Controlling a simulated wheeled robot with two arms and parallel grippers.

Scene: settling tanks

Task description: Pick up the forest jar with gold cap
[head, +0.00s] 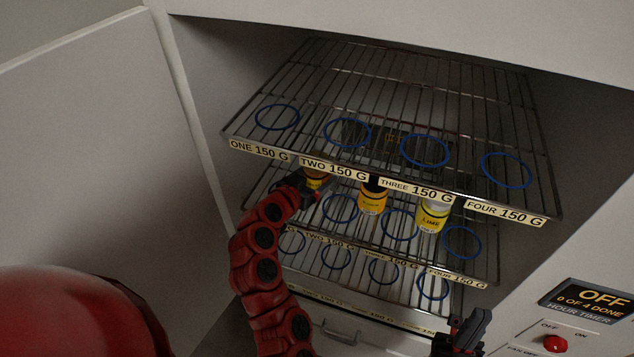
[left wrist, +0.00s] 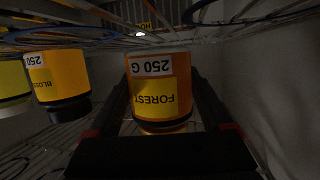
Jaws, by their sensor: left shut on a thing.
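The forest jar (left wrist: 160,85), amber with a yellow label reading FOREST and a 250 G tag, appears upside down in the left wrist view, its gold cap (left wrist: 163,127) toward the bottom. In the head view the jar (head: 316,183) shows only partly, behind my left gripper and the top shelf's front edge. My left gripper (head: 308,187) is shut on the jar, one finger on each side. I cannot tell whether the jar still touches the shelf. My right gripper (head: 470,333) is at the bottom edge of the head view, away from the jars; its jaw opening is unclear.
An orange jar with a black cap (head: 372,198) and a yellow lime jar (head: 432,214) stand to the right. The wire top shelf (head: 400,105), with blue rings and weight labels, is close above. The open door (head: 90,150) is left; a timer panel (head: 590,302) is right.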

